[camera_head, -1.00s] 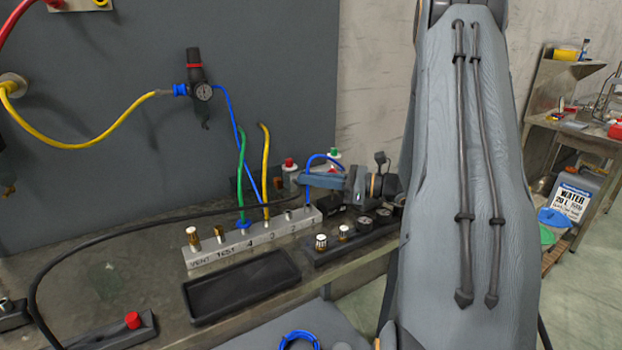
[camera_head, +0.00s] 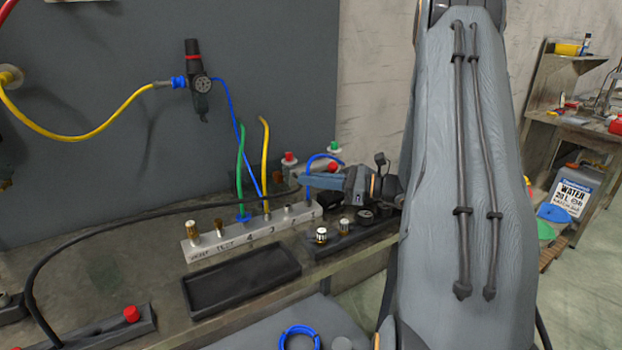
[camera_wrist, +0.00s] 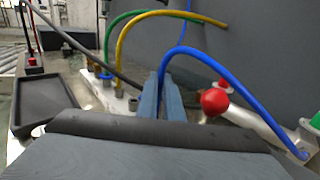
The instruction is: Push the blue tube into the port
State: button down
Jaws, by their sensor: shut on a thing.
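A blue tube (camera_head: 323,157) arches over from behind my gripper (camera_head: 307,181) and passes down between its fingers at the right end of a pale manifold block (camera_head: 258,230). The tube's lower part shows just below the fingers, close over the port marked 1. I cannot tell whether its end is inside that port. In the wrist view, my gripper (camera_wrist: 163,90) is shut on the blue tube (camera_wrist: 228,72), which loops away to the right. The fingers and dark gripper body hide the tube's end and the port.
A green tube (camera_head: 241,165) and a yellow tube (camera_head: 265,160) stand in neighbouring ports. A red knob (camera_wrist: 214,101) is close right of the fingers in the wrist view. A black tray (camera_head: 240,283) lies in front of the block. A black cable (camera_head: 130,220) crosses the bench.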

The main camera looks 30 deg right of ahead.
jog(key=shift+f, duration=0.25)
jog(key=c, duration=1.8)
grip_release()
jog(key=shift+c, duration=0.2)
jog(key=b+v, duration=0.2)
jog(key=v, duration=0.5)
jog(key=shift+s+d, duration=0.25)
jog(key=shift+d, duration=0.05)
